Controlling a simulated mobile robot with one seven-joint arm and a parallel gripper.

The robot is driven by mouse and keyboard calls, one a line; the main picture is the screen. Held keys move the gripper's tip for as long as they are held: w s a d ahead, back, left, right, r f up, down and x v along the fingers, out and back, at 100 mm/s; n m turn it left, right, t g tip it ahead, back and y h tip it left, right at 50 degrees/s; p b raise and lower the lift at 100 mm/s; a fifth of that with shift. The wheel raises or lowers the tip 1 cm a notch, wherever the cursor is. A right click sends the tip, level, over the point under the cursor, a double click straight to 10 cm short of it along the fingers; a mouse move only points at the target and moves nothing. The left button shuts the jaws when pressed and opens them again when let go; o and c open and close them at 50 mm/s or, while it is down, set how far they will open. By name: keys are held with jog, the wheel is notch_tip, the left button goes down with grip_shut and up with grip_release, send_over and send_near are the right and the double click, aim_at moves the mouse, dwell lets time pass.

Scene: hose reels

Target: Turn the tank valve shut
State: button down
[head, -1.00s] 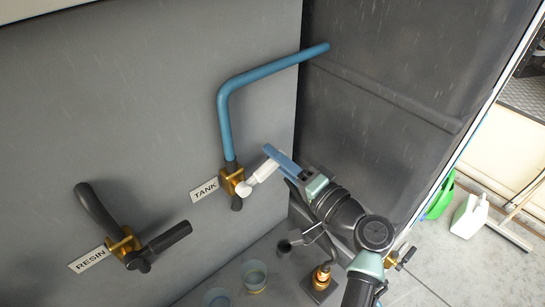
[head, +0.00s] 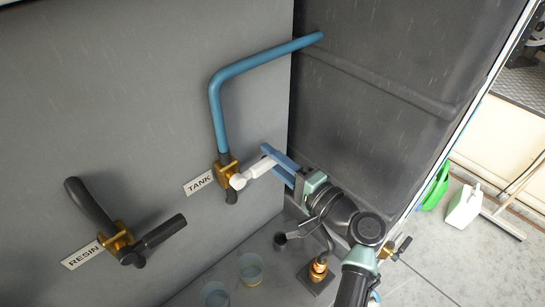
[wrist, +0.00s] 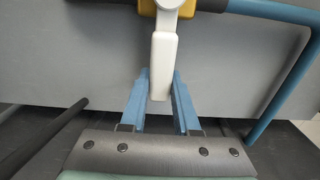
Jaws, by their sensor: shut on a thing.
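The tank valve (head: 226,173) is a brass body on the blue pipe (head: 215,105), beside the TANK label (head: 199,183) on the grey wall. Its white lever handle (head: 253,171) points right and slightly up in the head view. My gripper (head: 272,160) has its blue fingers around the outer end of this handle. In the wrist view the handle (wrist: 162,60) runs down between the two fingers (wrist: 160,88), with its far end at the brass body (wrist: 185,8).
The resin valve (head: 120,240) with a black lever (head: 160,233) sits lower left, by the RESIN label (head: 82,255). Below stand clear cups (head: 250,270) and a brass fitting on a dark base (head: 318,270). A dark side wall (head: 390,70) rises behind my arm.

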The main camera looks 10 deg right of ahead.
jog(key=shift+f, duration=0.15)
jog(key=c, duration=0.6)
grip_release()
jog(key=shift+c, duration=0.2)
jog(key=b+v, duration=0.2)
jog(key=v, duration=1.1)
jog(key=shift+b, duration=0.3)
